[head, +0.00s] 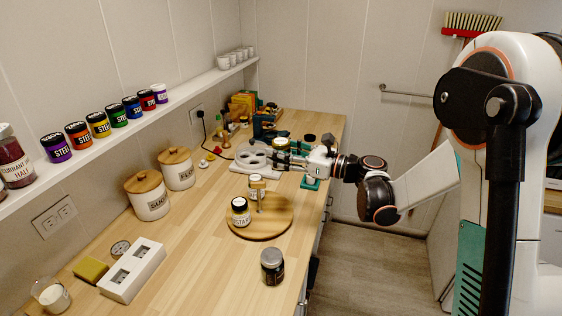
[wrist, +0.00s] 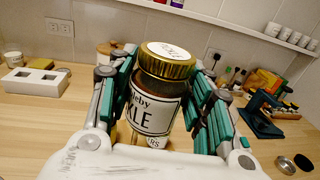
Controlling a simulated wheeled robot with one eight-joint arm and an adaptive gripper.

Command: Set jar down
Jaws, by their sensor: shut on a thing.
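My gripper (head: 279,156) is shut on a pickle jar (wrist: 154,108) with a gold lid and a white label partly reading "KLE". In the wrist view the jar stands upright between the green-and-grey fingers. In the head view the held jar (head: 281,143) shows its gold lid near a white holed rack (head: 248,165); the gripper hides much of it. I cannot tell whether its base touches anything. A round wooden turntable (head: 272,230) bears a black-lidded mustard jar (head: 240,214) and a smaller light-lidded jar (head: 256,183), nearer than my gripper.
A dark jar (head: 272,267) stands alone near the counter's front edge. Two wooden-lidded canisters (head: 151,201) stand by the wall. A white two-slot block (head: 132,270) lies front left. A dark blue device (wrist: 262,114) is right of the fingers. Bare counter (head: 195,235) lies left of the turntable.

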